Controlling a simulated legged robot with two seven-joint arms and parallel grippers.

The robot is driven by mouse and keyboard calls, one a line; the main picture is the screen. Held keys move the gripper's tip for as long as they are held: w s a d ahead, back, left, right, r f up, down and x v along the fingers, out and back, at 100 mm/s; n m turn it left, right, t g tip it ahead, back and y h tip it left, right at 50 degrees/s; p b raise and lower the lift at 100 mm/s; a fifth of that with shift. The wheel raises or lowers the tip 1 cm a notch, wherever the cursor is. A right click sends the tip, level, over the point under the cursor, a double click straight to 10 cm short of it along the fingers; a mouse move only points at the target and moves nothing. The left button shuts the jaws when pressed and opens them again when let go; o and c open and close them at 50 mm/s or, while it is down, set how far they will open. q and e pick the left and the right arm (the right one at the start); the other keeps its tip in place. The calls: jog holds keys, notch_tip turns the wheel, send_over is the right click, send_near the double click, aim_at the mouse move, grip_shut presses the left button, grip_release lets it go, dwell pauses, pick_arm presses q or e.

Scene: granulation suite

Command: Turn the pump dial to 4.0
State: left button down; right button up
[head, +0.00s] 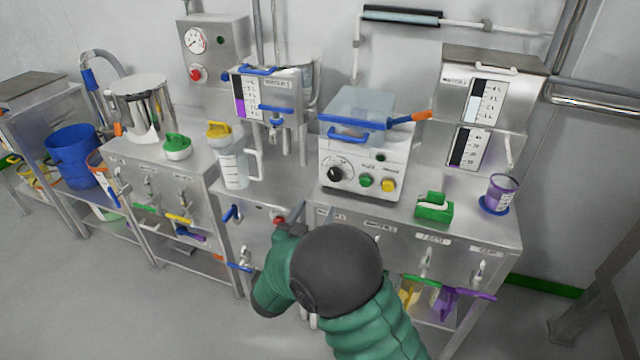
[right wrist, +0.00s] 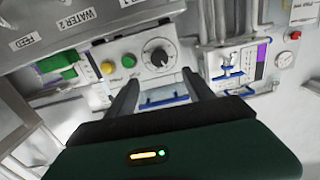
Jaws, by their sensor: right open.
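The pump is a white box with a clear lid and blue handle. Its black pump dial (head: 335,174) is on the left of the front panel, with a scale ring around it. The green button (head: 366,182) and yellow button (head: 388,185) are to its right. The dial also shows in the right wrist view (right wrist: 159,56), beyond and roughly between the fingertips. The dial's setting is too small to read. My right gripper (right wrist: 160,76) is open and empty, apart from the dial. In the head view it is mostly hidden behind my wrist. My left gripper is not in view.
A green clamp-like object (head: 434,207) and a purple cup (head: 501,194) stand right of the pump. A clear jug (head: 233,165) with a yellow lid stands left. A blue-handled dispenser (head: 268,100) is behind. Cabinet handles project below the worktop.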

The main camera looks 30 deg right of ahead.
aim_at(334, 177)
jog(key=b+x, duration=0.1)
jog(key=x, duration=1.3)
jog(key=shift+b, duration=0.4)
grip_shut()
